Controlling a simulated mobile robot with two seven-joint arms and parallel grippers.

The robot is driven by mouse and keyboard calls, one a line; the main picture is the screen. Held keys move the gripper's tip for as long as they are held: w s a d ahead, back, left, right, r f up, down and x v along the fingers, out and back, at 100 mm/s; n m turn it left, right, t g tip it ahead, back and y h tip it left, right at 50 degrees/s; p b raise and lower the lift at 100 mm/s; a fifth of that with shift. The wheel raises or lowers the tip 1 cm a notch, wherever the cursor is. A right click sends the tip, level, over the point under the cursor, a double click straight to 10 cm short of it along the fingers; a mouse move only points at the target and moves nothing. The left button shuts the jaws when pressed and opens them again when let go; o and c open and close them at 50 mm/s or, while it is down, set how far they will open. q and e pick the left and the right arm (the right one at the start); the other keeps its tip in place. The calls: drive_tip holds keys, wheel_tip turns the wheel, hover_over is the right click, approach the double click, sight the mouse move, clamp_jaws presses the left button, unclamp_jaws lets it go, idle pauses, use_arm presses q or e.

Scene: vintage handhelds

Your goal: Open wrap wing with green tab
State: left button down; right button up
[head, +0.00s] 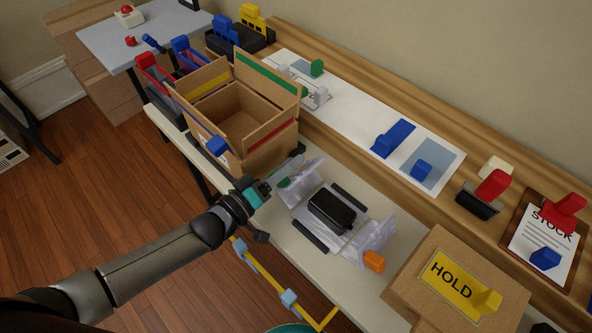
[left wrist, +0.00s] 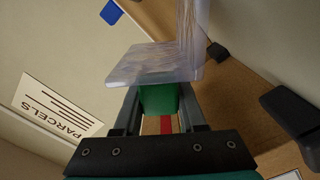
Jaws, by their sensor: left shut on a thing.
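The clear wrap lies on the pale bench with a black handheld (head: 332,208) in its middle. Its left wing (head: 304,177) stands tilted up, and the green tab (head: 284,183) is on that wing's left side. Its right wing (head: 372,238) also stands up, with an orange tab (head: 374,262) at its outer end. My left gripper (head: 270,187) is at the green tab. In the left wrist view the green tab (left wrist: 160,99) sits between the fingers, with the clear wing (left wrist: 152,66) just beyond it. My right gripper is not in view.
An open cardboard box (head: 240,113) stands close behind my left gripper. A HOLD box (head: 458,285) stands at the right. Dark strips (head: 310,236) lie beside the handheld. A yellow rail with blue blocks (head: 262,272) runs along the bench's front edge.

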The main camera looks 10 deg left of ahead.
use_arm(q)
drive_tip(key=shift+w+a+f+n+b, duration=0.25)
drive_tip(key=shift+a+f+n+b, duration=0.2)
drive_tip(key=shift+n, duration=0.3)
drive_tip(key=shift+w+a+f+n+b, duration=0.25)
drive_tip(key=shift+f+n+b, duration=0.1)
drive_tip(key=shift+n+b, duration=0.3)
drive_tip(key=shift+w+a+f+n+b, duration=0.2)
drive_tip(key=shift+a+f+n+b, duration=0.2)
drive_tip(key=shift+n, duration=0.4)
drive_tip(key=c, duration=0.8)
unclamp_jaws()
drive_tip(key=shift+c, duration=0.2)
drive_tip(key=o, duration=0.4)
drive_tip(key=shift+c, duration=0.2)
